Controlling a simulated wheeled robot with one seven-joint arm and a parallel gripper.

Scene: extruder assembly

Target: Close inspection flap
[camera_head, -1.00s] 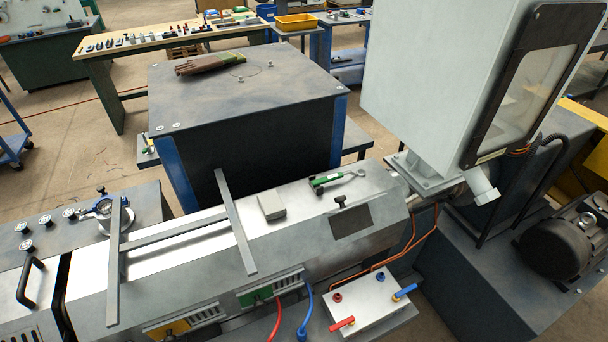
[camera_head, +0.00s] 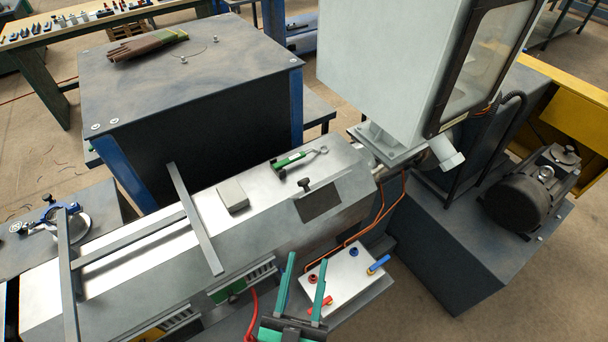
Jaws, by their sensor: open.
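On the sloped side of the silver barrel cover (camera_head: 272,222) is a dark rectangular patch (camera_head: 320,203), which looks like the inspection flap or its opening. A black knob (camera_head: 305,184) stands at its upper left edge. I cannot tell how far the flap stands open. My gripper (camera_head: 306,262) is at the bottom middle, with two green fingers apart and nothing between them. It appears below and in front of the dark patch, overlapping the white box with red and blue levers, and does not touch the patch.
The white box (camera_head: 348,278) has red and blue levers and orange cables beside it. A grey hopper (camera_head: 385,70) rises at the upper right. A green-handled tool (camera_head: 292,160) and a grey block (camera_head: 231,195) lie on the cover. Grey bars cross the cover's left part.

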